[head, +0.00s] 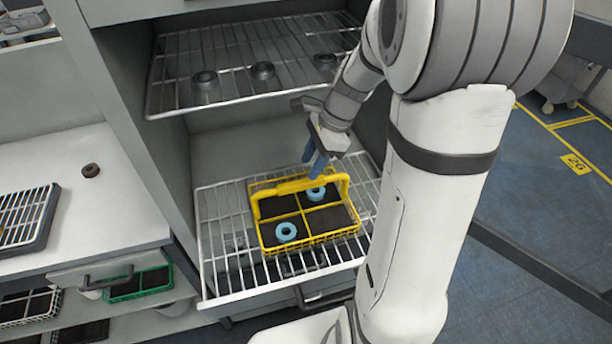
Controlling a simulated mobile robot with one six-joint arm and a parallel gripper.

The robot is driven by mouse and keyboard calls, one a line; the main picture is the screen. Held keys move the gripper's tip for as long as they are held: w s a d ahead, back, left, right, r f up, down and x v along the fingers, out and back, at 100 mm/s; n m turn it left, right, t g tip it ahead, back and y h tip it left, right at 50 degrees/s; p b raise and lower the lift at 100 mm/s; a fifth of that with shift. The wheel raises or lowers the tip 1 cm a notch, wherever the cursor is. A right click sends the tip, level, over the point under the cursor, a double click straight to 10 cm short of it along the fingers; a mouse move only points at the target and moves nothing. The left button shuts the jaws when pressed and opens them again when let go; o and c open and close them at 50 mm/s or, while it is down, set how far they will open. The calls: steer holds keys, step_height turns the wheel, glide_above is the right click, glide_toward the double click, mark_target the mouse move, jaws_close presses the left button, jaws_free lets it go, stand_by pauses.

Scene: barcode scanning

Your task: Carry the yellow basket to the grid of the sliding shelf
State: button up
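The yellow basket (262,235) sits on the wire grid of the sliding shelf (222,270), which is pulled out at the lower level of the cabinet. Its yellow handle (290,186) stands up across the basket. The basket has four dark compartments; a light blue ring (286,232) lies in the front left one and another blue ring (316,194) in the back right one. My gripper (317,167), with blue fingers, points down at the handle's right half, overlapping it in the view. Whether the fingers touch or enclose the handle cannot be told.
An upper wire shelf (220,98) with several dark rings is above the basket. My arm covers the grid's right side. Bare grid shows left of the basket.

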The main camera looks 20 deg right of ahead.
steer(key=v, duration=0.4)
steer(key=s+a+r+n+t+h, duration=0.1)
steer(key=s+a+r+n+h, duration=0.1)
steer(key=s+n, duration=0.5)
steer(key=s+a+r+n+t+h, duration=0.2)
steer(key=s+n, duration=0.5)
steer(key=n, duration=0.4)
steer(key=shift+s+r+h, duration=0.2)
steer(key=shift+s+h, duration=0.1)
steer(key=shift+s, duration=0.05)
